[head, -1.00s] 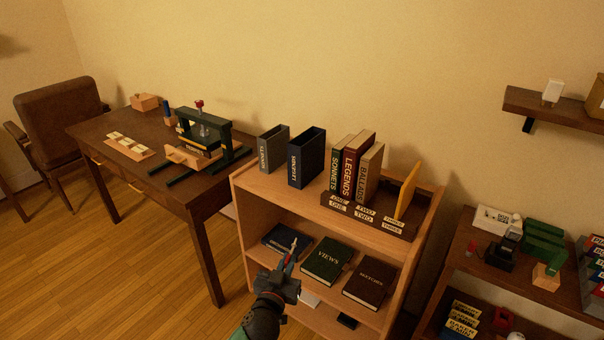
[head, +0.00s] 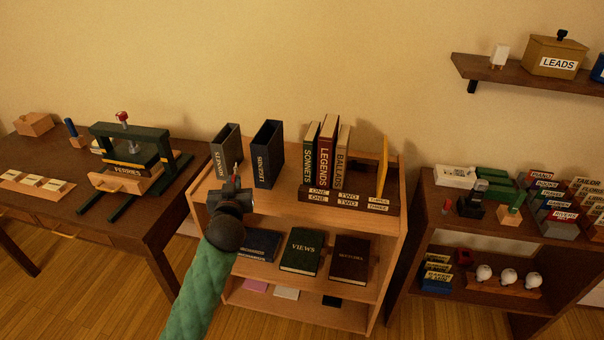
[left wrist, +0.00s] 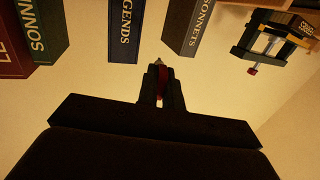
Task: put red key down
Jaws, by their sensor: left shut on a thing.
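My left gripper (head: 236,188) is over the left front part of the pale wooden bookcase's top, in front of the grey slipcase (head: 226,149) and the navy slipcase (head: 267,154). It is shut on the red key (head: 237,170), of which only a thin red part with a pale tip shows. In the left wrist view the red key (left wrist: 163,84) is a narrow red strip between the dark fingers, with its metal tip beyond them. Whether the key touches the top is not clear. My right gripper is out of view.
On the bookcase top (head: 280,205), upright books (head: 327,155) stand in a dark labelled rack (head: 348,202). Bare wood lies in front of the slipcases. A desk with a green press (head: 130,132) stands left, a dark shelf unit (head: 420,215) right.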

